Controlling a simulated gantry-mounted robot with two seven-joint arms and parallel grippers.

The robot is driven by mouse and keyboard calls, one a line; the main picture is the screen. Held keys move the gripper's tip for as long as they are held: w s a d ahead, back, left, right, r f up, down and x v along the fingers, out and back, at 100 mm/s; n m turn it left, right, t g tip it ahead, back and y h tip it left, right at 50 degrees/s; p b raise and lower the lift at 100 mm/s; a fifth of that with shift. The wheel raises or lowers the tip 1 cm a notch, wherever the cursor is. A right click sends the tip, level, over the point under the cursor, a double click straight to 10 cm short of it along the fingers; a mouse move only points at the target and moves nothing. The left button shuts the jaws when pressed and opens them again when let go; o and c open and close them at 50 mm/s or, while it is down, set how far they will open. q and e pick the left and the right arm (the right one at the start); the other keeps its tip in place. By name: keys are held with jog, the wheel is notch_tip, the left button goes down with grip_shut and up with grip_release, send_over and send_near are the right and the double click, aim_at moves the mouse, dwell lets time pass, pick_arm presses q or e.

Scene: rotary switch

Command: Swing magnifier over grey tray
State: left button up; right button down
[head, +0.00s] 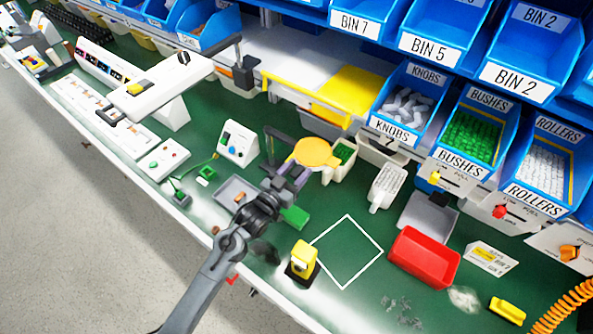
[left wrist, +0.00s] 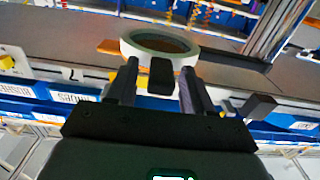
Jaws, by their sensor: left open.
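The magnifier has a round head (head: 313,152), yellow in the head view, on a dark jointed arm at the back middle of the green bench. In the left wrist view it is a pale ring (left wrist: 160,45) with a dark tab (left wrist: 161,76) at its near edge. My left gripper (head: 292,178) is at the near side of this head. Its fingers (left wrist: 160,88) are open, one on each side of the tab; I cannot tell whether they touch it. A grey tray (head: 226,190) with small brown pieces lies left of my gripper, partly behind my arm. My right gripper is not in view.
Another grey tray (head: 428,214) lies right of the middle, behind a red tray (head: 424,258). A yellow-and-black device (head: 302,262) stands beside a white square outline (head: 346,252). A white control box (head: 238,142) stands behind the left grey tray. Blue bins (head: 408,100) line the back.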

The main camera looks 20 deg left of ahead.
pick_arm(q)
jog(key=shift+c, duration=0.5)
grip_shut()
jog(key=shift+s+a, duration=0.1)
